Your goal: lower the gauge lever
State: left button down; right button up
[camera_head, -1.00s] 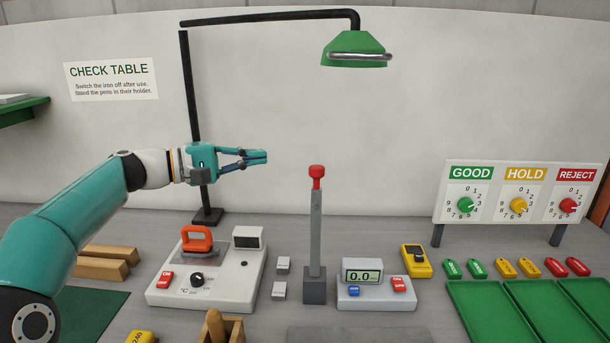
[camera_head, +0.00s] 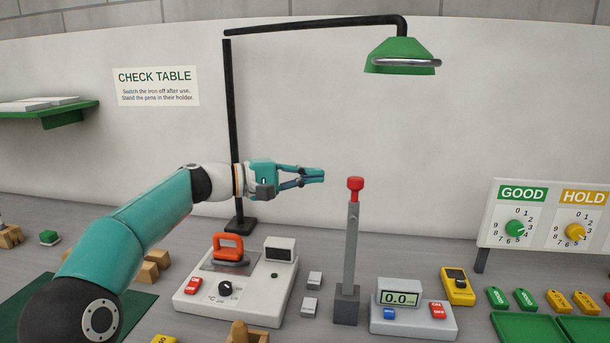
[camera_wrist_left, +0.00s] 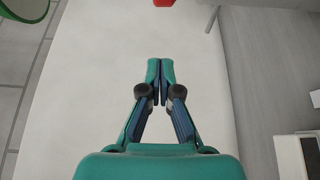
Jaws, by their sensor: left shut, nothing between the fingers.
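The gauge lever (camera_head: 351,246) stands upright as a grey bar on a dark grey block, with a red knob (camera_head: 355,184) at its top. The gauge box (camera_head: 413,318) with a display reading 0.0 stands just right of the lever's base. My left gripper (camera_head: 323,175) is shut and empty. In the head view it is left of the red knob and at about its height, with a gap between them. In the left wrist view the closed fingertips (camera_wrist_left: 160,62) point toward the top, and part of the red knob (camera_wrist_left: 164,2) shows at the top edge. My right gripper is not in view.
A white iron station (camera_head: 236,290) with an orange-handled iron stands left of the lever. Two small grey blocks (camera_head: 311,306) lie between them. A lamp post (camera_head: 232,130) rises behind my left arm. A yellow meter (camera_head: 457,287) and green trays (camera_head: 530,325) are at the right.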

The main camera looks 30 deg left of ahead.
pick_arm(q)
jog(key=w+d, duration=0.1)
jog(key=d, duration=0.5)
jog(key=shift+d, duration=0.25)
dwell(0.3)
